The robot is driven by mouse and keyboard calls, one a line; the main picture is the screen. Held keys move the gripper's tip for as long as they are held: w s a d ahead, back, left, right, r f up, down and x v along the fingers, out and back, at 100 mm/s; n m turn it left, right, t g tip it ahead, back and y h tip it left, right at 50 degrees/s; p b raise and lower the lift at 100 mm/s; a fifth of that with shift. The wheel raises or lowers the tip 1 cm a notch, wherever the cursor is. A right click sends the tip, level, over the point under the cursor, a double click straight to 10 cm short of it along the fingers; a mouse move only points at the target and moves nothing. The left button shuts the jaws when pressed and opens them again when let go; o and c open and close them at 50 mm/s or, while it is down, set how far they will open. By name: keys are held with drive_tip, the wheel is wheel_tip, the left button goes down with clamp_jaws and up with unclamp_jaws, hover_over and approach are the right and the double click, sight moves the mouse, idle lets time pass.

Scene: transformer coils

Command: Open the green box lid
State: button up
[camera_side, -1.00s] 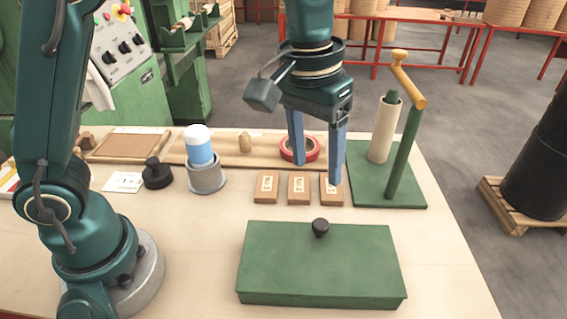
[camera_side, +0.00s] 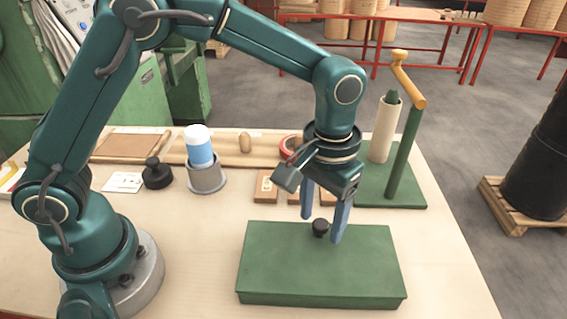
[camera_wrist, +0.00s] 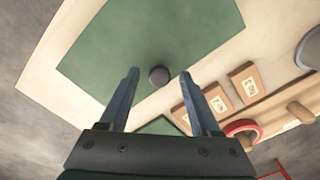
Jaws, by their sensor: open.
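The green box (camera_side: 318,270) stands on the near part of the table with its flat green lid on. A black round knob (camera_side: 320,228) sits on the lid towards its far edge. My gripper (camera_side: 322,228) is open, with its blue fingers pointing down on either side of the knob in the side view. In the wrist view the lid (camera_wrist: 120,40) fills the upper middle, and the knob (camera_wrist: 159,76) shows just beyond and between the fingertips (camera_wrist: 160,72). The fingers look apart from the knob; their exact height above the lid is hard to tell.
Small brown boxes (camera_side: 265,187) lie behind the green box, partly hidden by my gripper. A green stand (camera_side: 405,155) with a yellow arm and a pale tube (camera_side: 384,130) is behind right. A blue-white cylinder (camera_side: 199,147) stands at left. The table left of the box is clear.

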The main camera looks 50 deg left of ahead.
clamp_jaws()
idle(1.3)
